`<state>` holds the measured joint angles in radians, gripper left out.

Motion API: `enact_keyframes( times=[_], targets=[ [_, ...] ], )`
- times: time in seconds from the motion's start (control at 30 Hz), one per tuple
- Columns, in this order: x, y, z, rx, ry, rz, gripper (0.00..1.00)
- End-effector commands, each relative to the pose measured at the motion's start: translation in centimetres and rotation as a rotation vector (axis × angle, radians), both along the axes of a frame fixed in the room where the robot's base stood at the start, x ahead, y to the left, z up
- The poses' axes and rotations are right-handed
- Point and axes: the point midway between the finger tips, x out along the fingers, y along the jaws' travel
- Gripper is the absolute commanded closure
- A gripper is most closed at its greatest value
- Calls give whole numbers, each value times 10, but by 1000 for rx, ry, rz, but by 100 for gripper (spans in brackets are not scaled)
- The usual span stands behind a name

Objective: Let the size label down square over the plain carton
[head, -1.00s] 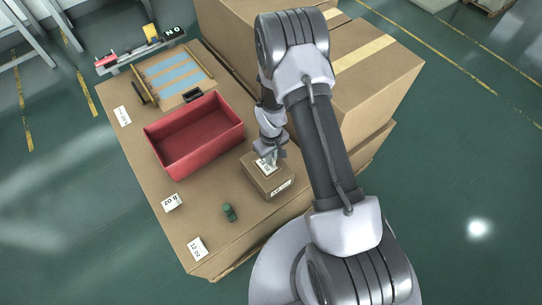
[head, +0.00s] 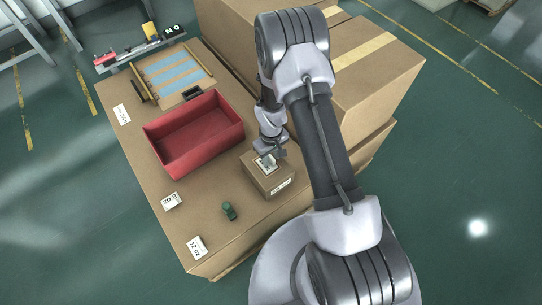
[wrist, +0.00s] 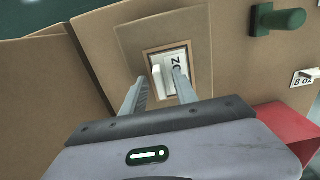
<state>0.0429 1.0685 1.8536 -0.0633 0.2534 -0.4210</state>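The plain brown carton (head: 262,182) stands near the table's right edge, below my arm. A pale grey grip piece stands up from the label. My gripper (wrist: 160,76) is right over the carton. Its fingers stand apart on either side of the grip piece, with a visible gap at the left finger. Contact at the right finger is unclear.
A red bin (head: 194,138) stands left of the carton. Large boxes (head: 385,75) stand behind my arm. The table has bare room around the green piece.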

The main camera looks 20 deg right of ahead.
Motion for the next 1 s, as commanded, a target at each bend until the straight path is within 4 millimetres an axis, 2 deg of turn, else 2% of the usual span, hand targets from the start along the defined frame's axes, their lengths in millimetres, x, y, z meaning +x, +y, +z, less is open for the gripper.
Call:
enact_keyframes(
  times=[0.17, 0.27, 0.37, 0.6, 0.7, 0.83, 1.0],
  targets=[
    [0, 0, 3, 0, 0, 0, 65],
    [1, 0, 16, 0, -1, 0, 65],
    [1, 0, 41, 0, -3, -1, 65],
    [1, 0, 120, 0, -3, 0, 65],
    [1, 0, 146, 0, -3, 0, 65],
    [0, 0, 167, 1, -2, -1, 65],
    [0, 0, 175, 0, 1, 0, 65]
  ],
)
